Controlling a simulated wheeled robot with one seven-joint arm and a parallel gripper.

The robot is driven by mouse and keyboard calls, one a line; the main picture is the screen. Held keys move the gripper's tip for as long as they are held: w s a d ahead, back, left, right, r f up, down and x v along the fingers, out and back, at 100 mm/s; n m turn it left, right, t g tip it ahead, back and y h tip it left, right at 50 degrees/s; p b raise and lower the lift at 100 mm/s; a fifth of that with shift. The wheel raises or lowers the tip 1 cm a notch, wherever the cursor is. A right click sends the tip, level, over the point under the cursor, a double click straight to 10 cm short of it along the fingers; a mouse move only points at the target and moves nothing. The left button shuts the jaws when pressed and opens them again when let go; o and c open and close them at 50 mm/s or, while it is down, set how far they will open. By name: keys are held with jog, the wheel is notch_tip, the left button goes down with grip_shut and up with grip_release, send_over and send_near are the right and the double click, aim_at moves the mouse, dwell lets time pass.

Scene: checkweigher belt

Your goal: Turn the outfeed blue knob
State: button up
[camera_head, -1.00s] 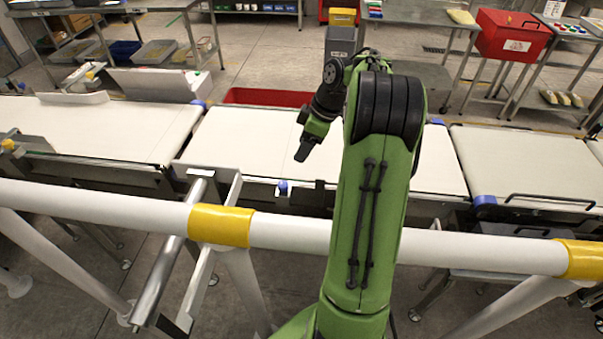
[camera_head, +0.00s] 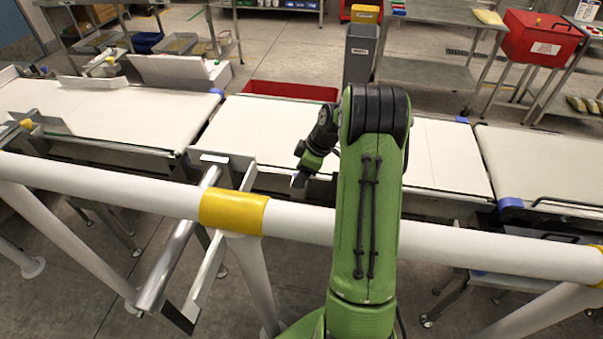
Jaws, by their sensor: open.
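My gripper (camera_head: 301,174) hangs left of my green arm, pointing down, open. A larger blue end piece (camera_head: 510,204) sits at the front left corner of the right belt (camera_head: 545,165). No label tells which blue part is the outfeed knob.
A white rail (camera_head: 300,225) with yellow bands crosses in front of the belts, under my arm. A metal bracket (camera_head: 180,240) stands left of my arm. A red bin (camera_head: 290,91) lies behind the middle belt. The belts look bare.

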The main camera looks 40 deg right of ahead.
jog(key=c, duration=1)
jog(key=shift+c, duration=0.2)
jog(key=shift+m+b, duration=0.3)
jog(key=shift+m, duration=0.1)
jog(key=m+b, duration=0.1)
jog(key=m, duration=0.1)
jog(key=m+t+h+b, duration=0.1)
jog(key=shift+s+a+m+h, duration=0.1)
jog(key=shift+a+m+h, duration=0.05)
jog(key=shift+m+h, duration=0.2)
jog(key=shift+a+m+h+b, duration=0.1)
jog(key=shift+m+h+b, duration=0.55)
jog(key=shift+m, duration=1.4)
jog(key=o, duration=1)
